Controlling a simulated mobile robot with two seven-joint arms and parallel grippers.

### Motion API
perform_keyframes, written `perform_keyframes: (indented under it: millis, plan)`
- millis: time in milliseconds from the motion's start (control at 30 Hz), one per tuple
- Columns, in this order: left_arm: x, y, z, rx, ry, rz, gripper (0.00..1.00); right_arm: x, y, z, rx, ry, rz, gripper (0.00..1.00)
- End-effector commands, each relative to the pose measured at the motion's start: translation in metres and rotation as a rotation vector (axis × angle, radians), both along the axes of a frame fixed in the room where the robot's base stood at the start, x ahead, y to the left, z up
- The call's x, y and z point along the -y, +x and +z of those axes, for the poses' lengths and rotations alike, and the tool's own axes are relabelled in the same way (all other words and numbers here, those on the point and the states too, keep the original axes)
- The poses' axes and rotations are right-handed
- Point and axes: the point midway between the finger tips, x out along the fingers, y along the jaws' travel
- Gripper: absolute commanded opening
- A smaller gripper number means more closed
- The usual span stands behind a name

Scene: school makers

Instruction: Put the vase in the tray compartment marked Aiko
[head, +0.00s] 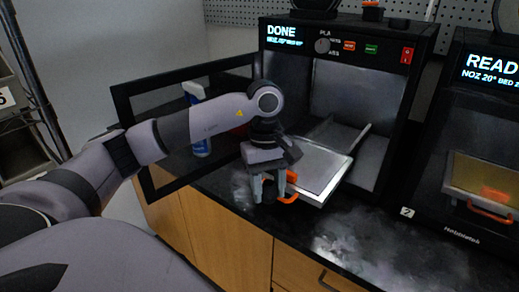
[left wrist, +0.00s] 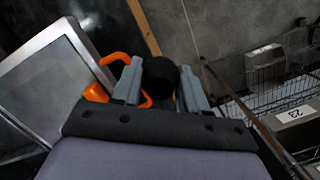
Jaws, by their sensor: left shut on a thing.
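My left gripper (head: 268,190) is in front of the open printer, at the counter's front edge, beside the front of the pulled-out build plate (head: 315,168). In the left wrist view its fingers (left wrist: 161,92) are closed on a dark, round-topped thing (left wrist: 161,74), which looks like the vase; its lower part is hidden. The plate's orange handle (left wrist: 100,92) is right beside and partly behind one finger. The plate (left wrist: 42,85) looks empty. The tray marked Aiko is not visible. My right gripper is not in view.
The open printer (head: 430,32) reads DONE and its framed door (head: 147,180) swings out to the left. A spray bottle (head: 201,141) stands behind my arm. A second printer (head: 450,235) is at the right. Wire shelving with a numbered bin (left wrist: 295,112) shows in the left wrist view.

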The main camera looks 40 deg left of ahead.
Motion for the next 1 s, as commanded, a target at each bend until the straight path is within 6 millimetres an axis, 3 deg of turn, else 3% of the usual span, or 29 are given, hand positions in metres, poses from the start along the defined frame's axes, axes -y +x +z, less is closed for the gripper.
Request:
perform_keyframes:
  millis: [33, 200, 400, 633, 933, 1000]
  plan:
    - [0.013, -0.007, -0.02, -0.008, -0.002, -0.107, 0.15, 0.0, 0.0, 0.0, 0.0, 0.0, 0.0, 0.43]
    - [0.051, -0.022, -0.078, -0.005, -0.003, -0.47, 0.15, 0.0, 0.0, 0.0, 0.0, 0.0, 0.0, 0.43]
    - [0.083, -0.036, -0.128, -0.003, -0.002, -0.784, 0.15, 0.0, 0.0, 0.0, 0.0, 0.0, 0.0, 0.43]
    - [0.11, -0.047, -0.172, -0.002, -0.002, -1.054, 0.15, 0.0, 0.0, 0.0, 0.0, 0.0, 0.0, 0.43]
    - [0.112, -0.049, -0.178, 0.0, -0.004, -1.087, 0.15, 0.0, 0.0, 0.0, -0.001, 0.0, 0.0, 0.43]
    - [0.112, -0.047, -0.161, 0.002, 0.001, -1.088, 0.15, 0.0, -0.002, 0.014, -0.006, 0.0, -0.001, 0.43]
